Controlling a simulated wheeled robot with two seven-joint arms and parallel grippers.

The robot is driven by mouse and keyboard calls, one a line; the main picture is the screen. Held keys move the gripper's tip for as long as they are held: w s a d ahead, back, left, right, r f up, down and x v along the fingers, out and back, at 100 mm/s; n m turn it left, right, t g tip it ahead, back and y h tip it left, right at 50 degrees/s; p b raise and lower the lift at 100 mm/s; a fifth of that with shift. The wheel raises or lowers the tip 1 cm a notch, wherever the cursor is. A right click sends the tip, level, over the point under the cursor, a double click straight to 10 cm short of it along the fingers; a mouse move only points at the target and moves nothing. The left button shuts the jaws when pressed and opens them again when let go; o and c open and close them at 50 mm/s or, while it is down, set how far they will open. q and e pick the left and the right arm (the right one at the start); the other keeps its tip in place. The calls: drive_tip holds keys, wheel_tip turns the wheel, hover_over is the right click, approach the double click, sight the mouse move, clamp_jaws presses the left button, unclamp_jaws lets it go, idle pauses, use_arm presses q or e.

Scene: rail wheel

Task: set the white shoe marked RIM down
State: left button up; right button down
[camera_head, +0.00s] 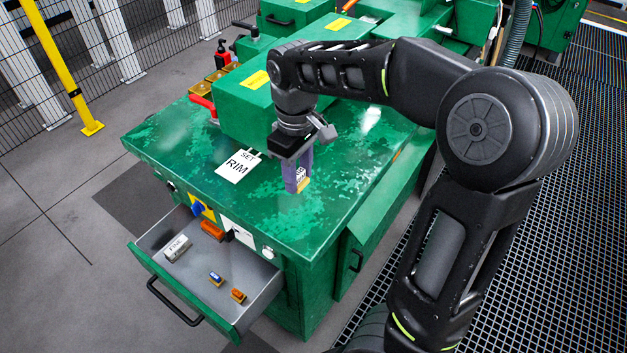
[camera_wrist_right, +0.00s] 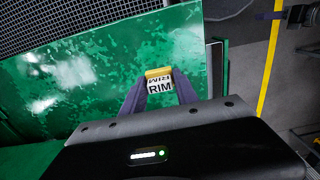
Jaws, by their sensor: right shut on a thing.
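The white shoe marked RIM (camera_head: 301,174), with a yellow-orange strip on one side, is held in my right gripper (camera_head: 298,181). In the right wrist view the shoe (camera_wrist_right: 159,84) sits between the two purple fingers, which are shut on it, and its RIM lettering shows. The gripper points down over the green cabinet top (camera_head: 215,200), right of a white card reading SET RIM (camera_head: 239,165). I cannot tell whether the shoe touches the top or hangs just above it. My left gripper is not in view.
A raised green housing (camera_head: 240,97) stands behind. The green top around the card and gripper is mostly clear.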

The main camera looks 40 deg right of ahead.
sight(299, 185)
drive_tip(key=shift+f, duration=1.7)
drive_tip(key=shift+f, duration=1.85)
drive_tip(key=shift+f, duration=0.1)
drive_tip(key=c, duration=0.9)
unclamp_jaws()
drive_tip(key=shift+c, duration=0.2)
wheel_tip(299, 185, up, 12)
drive_tip(key=shift+r, duration=0.15)
